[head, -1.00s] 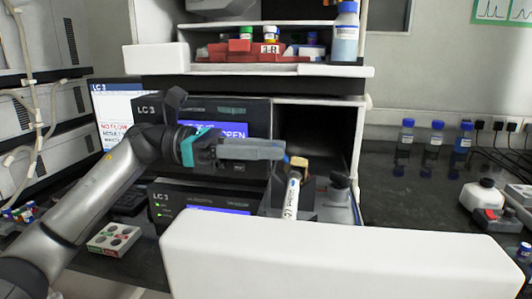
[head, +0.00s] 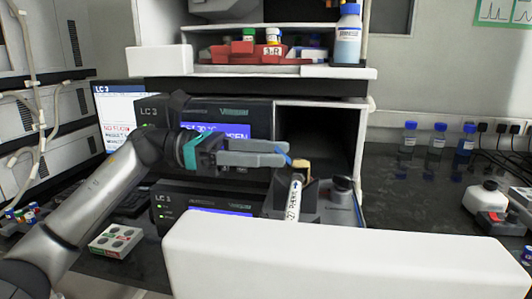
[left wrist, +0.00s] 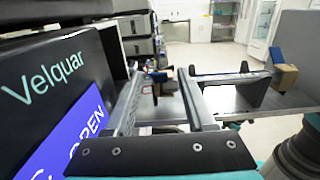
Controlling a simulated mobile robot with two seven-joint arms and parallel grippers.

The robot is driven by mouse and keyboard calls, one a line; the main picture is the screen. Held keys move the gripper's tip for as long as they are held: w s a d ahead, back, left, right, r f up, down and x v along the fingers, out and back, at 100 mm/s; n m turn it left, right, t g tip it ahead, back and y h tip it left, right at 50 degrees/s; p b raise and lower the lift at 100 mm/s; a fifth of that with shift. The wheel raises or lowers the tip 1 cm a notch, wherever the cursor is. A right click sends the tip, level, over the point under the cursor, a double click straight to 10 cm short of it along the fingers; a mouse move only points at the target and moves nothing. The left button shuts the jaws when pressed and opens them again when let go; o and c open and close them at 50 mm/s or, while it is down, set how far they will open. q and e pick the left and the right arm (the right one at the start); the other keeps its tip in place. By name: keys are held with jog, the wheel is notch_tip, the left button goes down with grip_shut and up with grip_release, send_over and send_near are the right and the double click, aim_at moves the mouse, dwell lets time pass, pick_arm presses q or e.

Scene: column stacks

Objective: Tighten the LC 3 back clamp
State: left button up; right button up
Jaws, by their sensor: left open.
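The LC 3 unit (head: 205,118) shows a blue screen. In the head view, a tan clamp piece (head: 301,167) with a blue part sits above a white labelled column (head: 294,199) at a dark holder. My left gripper (head: 287,155) is open, its fingertips close to the blue part. My right gripper is not in view.
An open dark compartment (head: 320,135) is behind the clamp. A shelf above holds a red tray (head: 230,53) and a blue-capped bottle (head: 347,40).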

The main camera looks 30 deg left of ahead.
pick_arm(q)
jog(key=p+v, duration=0.1)
jog(key=v, duration=1.4)
jog(key=shift+p, duration=0.3)
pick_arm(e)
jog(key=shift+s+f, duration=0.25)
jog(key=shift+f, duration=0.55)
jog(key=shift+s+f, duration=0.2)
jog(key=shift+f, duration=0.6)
pick_arm(q)
jog(key=shift+s+a, duration=0.1)
jog(key=shift+a, duration=0.05)
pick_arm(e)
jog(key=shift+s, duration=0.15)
